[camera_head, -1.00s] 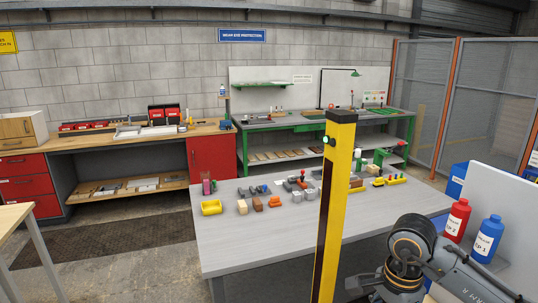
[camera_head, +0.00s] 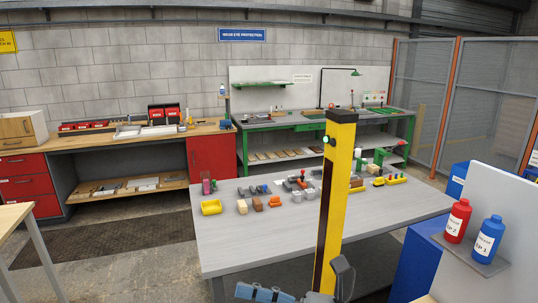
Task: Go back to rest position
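Neither gripper can be made out in the head view. Parts of my own arm show only at the bottom middle edge, cut off by the frame, with no fingertips visible. Nothing held can be seen. Part of the tabletop's middle is hidden from view.
At the right, a red bottle (camera_head: 457,221) and a blue bottle (camera_head: 487,239) stand on a small grey shelf by a white panel (camera_head: 510,205). Wooden (camera_head: 110,145) and green-framed (camera_head: 290,123) benches line the wall. Mesh fencing (camera_head: 490,95) stands at the back right.

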